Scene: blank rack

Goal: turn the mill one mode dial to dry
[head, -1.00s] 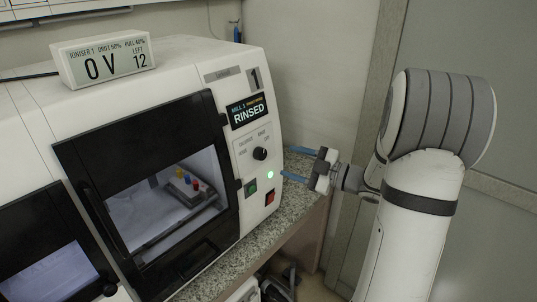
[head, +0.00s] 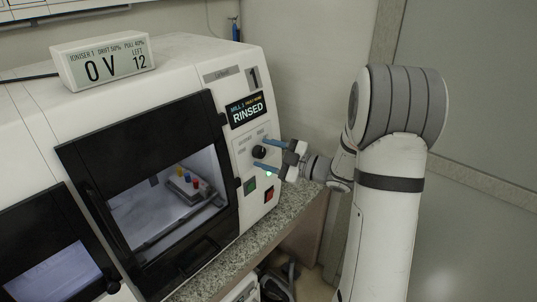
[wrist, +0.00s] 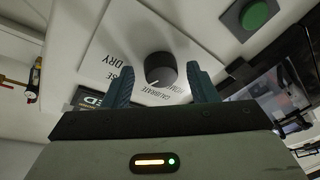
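The black mode dial (head: 259,152) sits on the white control panel of mill 1, under a display (head: 247,111) reading RINSED. In the wrist view the dial (wrist: 160,69) shows between two blue fingers, with labels such as DRY and CALIBRATE around it. My gripper (head: 266,154) is open, its fingers pointing at the panel, one above and one below the dial. In the wrist view my gripper (wrist: 158,84) has a gap on both sides of the dial. The dial's pointer mark seems to face the lower left there, near the labels.
Below the dial are a lit green light (head: 269,174), a green button (head: 250,186) and a red switch (head: 269,194). The mill's black-framed door (head: 84,185) stands left of the panel. An ioniser readout box (head: 102,60) sits on top. A granite counter (head: 262,234) runs below.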

